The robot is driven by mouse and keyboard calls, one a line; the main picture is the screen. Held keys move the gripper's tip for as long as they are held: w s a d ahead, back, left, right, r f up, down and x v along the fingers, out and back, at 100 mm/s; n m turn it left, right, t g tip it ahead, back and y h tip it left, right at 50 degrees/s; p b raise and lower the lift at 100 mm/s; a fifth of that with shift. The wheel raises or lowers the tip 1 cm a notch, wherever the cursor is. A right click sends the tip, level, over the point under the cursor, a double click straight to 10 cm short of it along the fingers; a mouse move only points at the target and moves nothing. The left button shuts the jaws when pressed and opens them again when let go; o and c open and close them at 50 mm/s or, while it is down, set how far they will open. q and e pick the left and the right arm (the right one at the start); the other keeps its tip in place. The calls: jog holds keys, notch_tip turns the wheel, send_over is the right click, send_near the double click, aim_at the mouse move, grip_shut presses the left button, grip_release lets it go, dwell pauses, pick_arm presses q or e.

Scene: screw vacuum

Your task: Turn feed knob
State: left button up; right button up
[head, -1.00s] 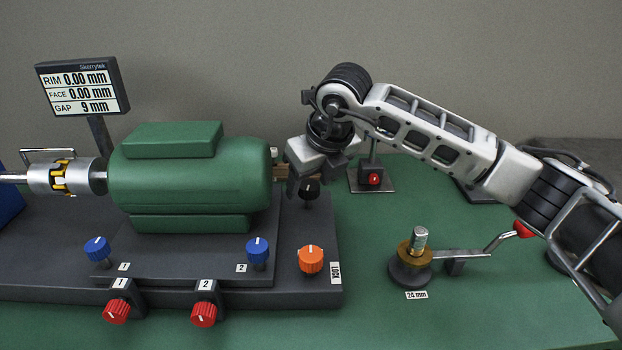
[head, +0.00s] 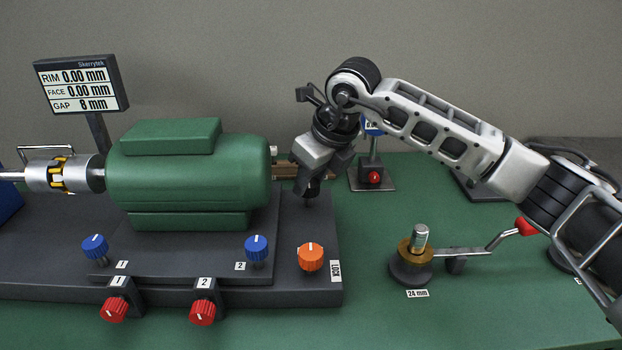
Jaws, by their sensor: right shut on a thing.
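The black feed knob (head: 311,190) stands on the dark base plate just right of the green motor. My right gripper (head: 309,182) points down over it and is shut on it, the fingers largely hiding it. The green motor (head: 190,170) sits on its dark sled, with a silver coupling (head: 66,174) at its left end. The display (head: 82,86) reads RIM 0.00 mm, FACE 0.00 mm, GAP 8 mm. My left gripper is not in view.
Blue knobs (head: 256,247) and red knobs (head: 202,312) line the sled and base front. An orange LOCK knob (head: 311,257) stands in front of my gripper. The green bench (head: 480,310) is clear at front right.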

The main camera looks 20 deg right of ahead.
jog(key=n+y, duration=0.1)
jog(key=n, duration=0.2)
jog(key=shift+w+d+n+g, duration=0.1)
jog(key=shift+n+g, duration=0.3)
jog(key=n, duration=0.2)
jog(key=n+g+y, duration=0.1)
jog(key=n, duration=0.1)
jog(key=shift+w+r+g, duration=0.1)
jog(key=shift+g, duration=0.2)
jog(key=n+g+p, duration=0.1)
jog(key=n, duration=0.3)
jog(key=shift+w, duration=0.1)
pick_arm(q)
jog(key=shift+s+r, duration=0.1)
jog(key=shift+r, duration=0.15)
pick_arm(e)
jog(key=shift+w+n+g, duration=0.1)
jog(key=shift+n+g, duration=0.9)
jog(key=shift+n, duration=1.2)
jog(key=o, duration=1)
